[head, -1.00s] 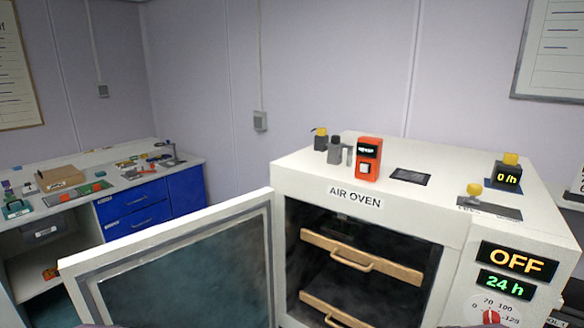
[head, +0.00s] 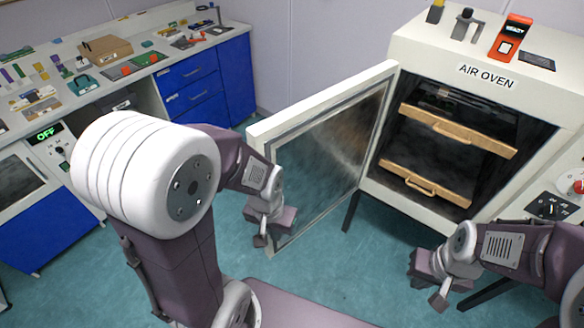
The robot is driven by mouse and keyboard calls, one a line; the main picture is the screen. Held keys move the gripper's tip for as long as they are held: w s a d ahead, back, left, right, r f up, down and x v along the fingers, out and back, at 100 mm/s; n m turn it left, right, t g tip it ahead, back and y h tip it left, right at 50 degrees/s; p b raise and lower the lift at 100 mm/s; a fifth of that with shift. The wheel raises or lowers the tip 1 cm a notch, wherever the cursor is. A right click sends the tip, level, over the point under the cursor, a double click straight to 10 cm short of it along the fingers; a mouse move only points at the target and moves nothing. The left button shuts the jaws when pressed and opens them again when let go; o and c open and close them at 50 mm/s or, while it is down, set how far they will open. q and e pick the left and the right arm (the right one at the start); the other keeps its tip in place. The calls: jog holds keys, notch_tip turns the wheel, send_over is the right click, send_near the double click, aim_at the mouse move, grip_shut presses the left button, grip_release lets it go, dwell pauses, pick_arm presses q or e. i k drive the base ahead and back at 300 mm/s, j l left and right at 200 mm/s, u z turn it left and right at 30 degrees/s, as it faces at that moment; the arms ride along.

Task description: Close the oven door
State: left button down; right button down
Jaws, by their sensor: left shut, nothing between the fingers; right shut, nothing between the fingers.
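The air oven (head: 487,60) stands at the right with its door (head: 320,160) swung wide open to the left, hinged at the oven's left side. The door has a white frame and a dark glass pane. My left gripper (head: 262,236) is shut and empty at the door's lower free edge; whether it touches the door cannot be told. My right gripper (head: 427,296) is shut and empty, low in front of the oven, apart from the door. Inside the oven are two shelves with wooden fronts and handles, an upper one (head: 458,131) and a lower one (head: 425,184).
A bench (head: 205,48) with blue drawers and many small items runs along the left. An orange device (head: 511,36) and small bottles stand on the oven top. The green floor (head: 350,270) between my grippers is clear. A second appliance showing OFF (head: 48,133) is at far left.

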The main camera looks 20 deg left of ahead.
aim_at(322, 144)
jog(key=j+z, duration=0.3)
jog(key=j, duration=0.2)
jog(key=j+z, duration=0.25)
jog(key=j, duration=0.3)
jog(key=j+z, duration=0.3)
jog(key=j, duration=0.2)
jog(key=k+j+z, duration=0.25)
jog(key=j, duration=0.25)
jog(key=i+j+z, duration=0.1)
jog(key=j+z, duration=0.35)
jog(key=j, duration=0.5)
jog(key=k+l+u, duration=0.1)
jog(key=k+u, duration=0.6)
jog(key=u, duration=0.15)
jog(key=i, duration=0.5)
